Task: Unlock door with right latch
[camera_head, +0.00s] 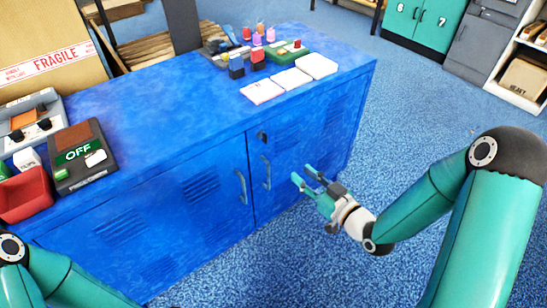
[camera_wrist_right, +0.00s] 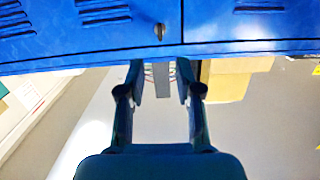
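The blue cabinet (camera_head: 215,150) has two front doors. A small dark latch (camera_head: 262,135) sits near the top of the right door (camera_head: 300,140), above that door's handle (camera_head: 266,172). The left door (camera_head: 170,205) has its own handle (camera_head: 241,187). Both doors look closed. My right gripper (camera_head: 302,173) is open and empty, in front of the right door, lower and to the right of the latch. In the right wrist view the latch (camera_wrist_right: 159,31) shows beyond the open fingers (camera_wrist_right: 160,70), apart from them. My left gripper is out of view.
On the cabinet top are an OFF box (camera_head: 78,155), a red bin (camera_head: 25,193), white pads (camera_head: 290,80) and a green tray (camera_head: 287,52) with small items. A FRAGILE carton (camera_head: 50,45) stands behind. Carpet (camera_head: 440,115) right of the cabinet is clear.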

